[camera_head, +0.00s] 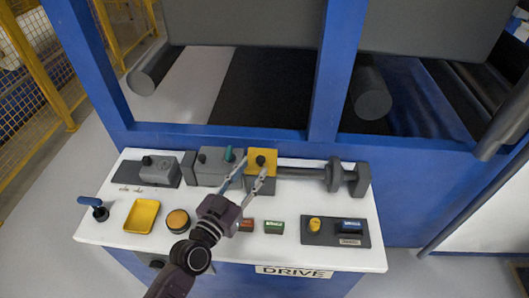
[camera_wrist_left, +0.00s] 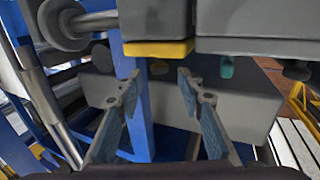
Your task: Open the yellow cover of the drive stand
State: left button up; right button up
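The drive stand (camera_head: 215,255) is a white-topped console with a DRIVE label on its front. Its yellow cover (camera_head: 262,168) lies flat on a grey block at the back of the top, with a dark knob (camera_head: 260,160) on it. In the left wrist view the cover's edge (camera_wrist_left: 158,49) is a yellow strip, with the knob (camera_wrist_left: 158,67) beside it. My left gripper (camera_head: 252,168) is open and empty in front of the cover; its fingertips (camera_wrist_left: 158,74) sit either side of the knob. I cannot tell whether they touch the cover. My right gripper is out of view.
A grey block with a teal lever (camera_head: 229,154) stands left of the cover, and a grey shaft with discs (camera_head: 335,174) right of it. A yellow tray (camera_head: 142,216), an orange button (camera_head: 178,220) and a switch box (camera_head: 335,232) lie in front. A blue frame (camera_head: 220,138) rises behind.

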aim_at(259, 160)
pick_arm(q)
jog(key=x, duration=0.4)
jog(key=shift+w+d+r, duration=0.15)
jog(key=shift+w+d, duration=0.05)
jog(key=shift+w, duration=0.15)
jog(key=shift+w+d+p, duration=0.15)
jog(key=shift+w+p, duration=0.15)
jog(key=shift+w, duration=0.2)
jog(key=c, duration=0.5)
grip_shut()
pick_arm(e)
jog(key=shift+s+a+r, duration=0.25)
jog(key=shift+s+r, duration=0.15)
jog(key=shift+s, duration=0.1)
